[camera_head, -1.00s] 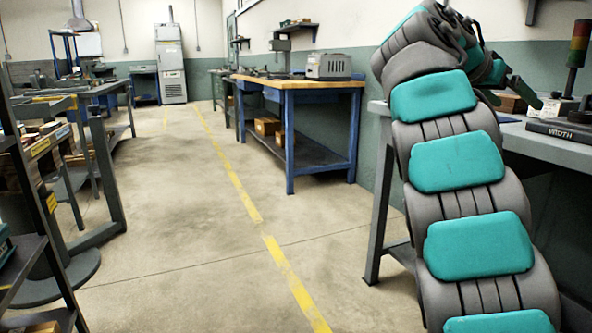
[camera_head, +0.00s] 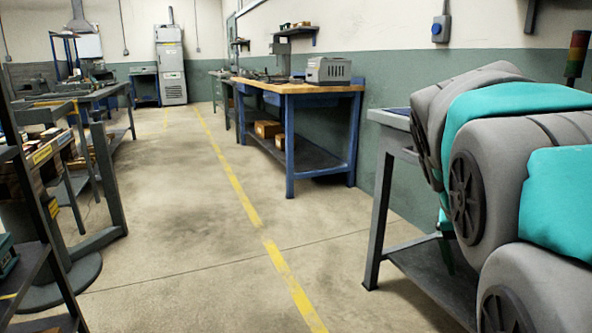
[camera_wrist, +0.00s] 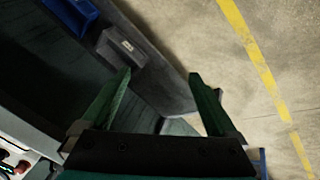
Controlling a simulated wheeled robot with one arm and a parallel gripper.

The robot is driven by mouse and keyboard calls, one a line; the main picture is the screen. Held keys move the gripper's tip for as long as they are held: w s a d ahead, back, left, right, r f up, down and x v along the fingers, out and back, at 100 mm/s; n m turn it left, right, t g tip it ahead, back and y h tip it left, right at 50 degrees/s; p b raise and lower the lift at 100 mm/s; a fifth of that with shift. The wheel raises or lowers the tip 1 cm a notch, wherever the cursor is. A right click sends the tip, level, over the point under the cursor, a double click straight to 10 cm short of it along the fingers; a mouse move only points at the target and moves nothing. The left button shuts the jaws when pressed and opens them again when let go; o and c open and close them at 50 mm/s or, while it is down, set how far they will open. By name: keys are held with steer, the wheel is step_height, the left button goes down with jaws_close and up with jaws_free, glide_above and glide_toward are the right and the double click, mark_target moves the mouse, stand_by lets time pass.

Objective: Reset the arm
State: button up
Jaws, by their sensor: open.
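My gripper (camera_wrist: 160,92) shows in the wrist view with its two green fingers spread apart. It is open and nothing is between the fingers. Past the fingertips are a dark surface and the concrete floor (camera_wrist: 235,70). In the head view my grey and teal arm fills the right side, folded low and close to the camera. My gripper is not visible in the head view.
A grey workbench (camera_head: 385,140) stands at the right, partly behind my arm. A blue bench with a wooden top (camera_head: 290,86) stands farther back along the wall. Shelving (camera_head: 40,230) is at the left. The floor aisle with the yellow line (camera_head: 235,185) is clear. A dark grey box (camera_wrist: 122,47) shows in the wrist view.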

steer(key=s+a+f+n+g+y+p, duration=0.1)
steer(key=s+a+f+n+y, duration=0.1)
steer(key=s+a+f, duration=0.5)
steer(key=s+a+f+n+g+y+p, duration=0.1)
steer(key=s+a+f+n+g+y, duration=0.1)
steer(key=s+a+f, duration=0.6)
steer(key=s+f+n+y, duration=0.1)
steer(key=s, duration=0.6)
steer(key=shift+s+a, duration=0.3)
steer(key=shift+s, duration=0.1)
steer(key=shift+d+f, duration=0.1)
